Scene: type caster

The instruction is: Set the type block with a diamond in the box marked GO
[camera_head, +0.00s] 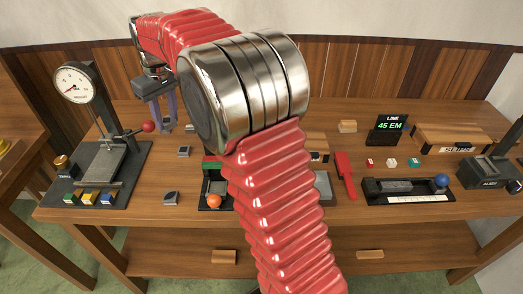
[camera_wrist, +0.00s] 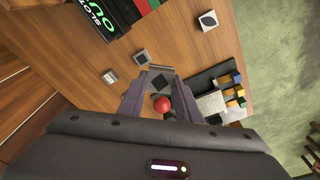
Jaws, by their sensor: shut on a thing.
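My gripper (camera_wrist: 161,74) is shut on a small grey block with a dark diamond (camera_wrist: 161,83) on its face, held between the purple-grey fingers in the wrist view. In the head view my gripper (camera_head: 164,118) is at the back left, above the table and right of the dial press; the held block is not clear there. Three other blocks lie on the wood in the wrist view: one with a leaf-like mark (camera_wrist: 208,20), and two smaller-looking ones (camera_wrist: 140,55) (camera_wrist: 110,77). I cannot make out a box marked GO; my arm hides the table's middle.
A dial press (camera_head: 97,165) with a red-knobbed lever stands left, near the gripper; the knob (camera_wrist: 162,103) shows between the fingers. A black tray (camera_head: 405,198), a LINE 45 EM display (camera_head: 388,128) and a red tool (camera_head: 345,175) are right. A display with green letters (camera_wrist: 95,18) is partly cut off.

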